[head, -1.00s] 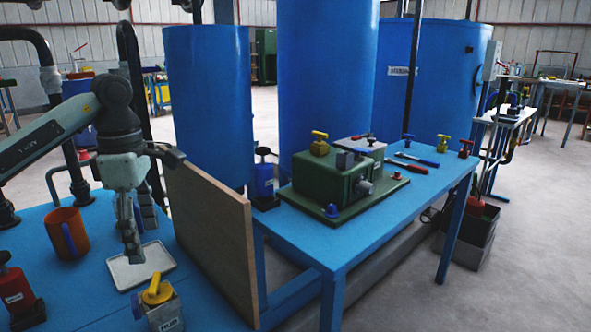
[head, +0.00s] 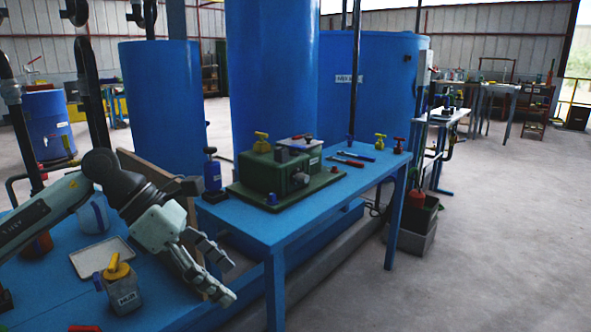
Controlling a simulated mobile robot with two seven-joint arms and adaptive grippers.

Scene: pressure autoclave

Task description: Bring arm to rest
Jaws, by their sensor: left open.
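My left gripper (head: 226,280) is in the lower left of the head view. Its arm comes in from the left over the blue table (head: 50,290). The fingers are apart and empty, pointing down and to the right, in front of the wooden board (head: 140,168) in the picture. A grey tray (head: 98,258) lies on the table left of the gripper. A jar with a yellow top (head: 122,287) stands in front of the tray. My right gripper is not in the picture.
A second blue table (head: 290,230) to the right bears a green boxy machine (head: 270,177), hand tools and small valves. Tall blue tanks (head: 272,80) stand behind it. Dark and grey crates (head: 412,230) stand at its right end. The floor at right (head: 490,270) is clear.

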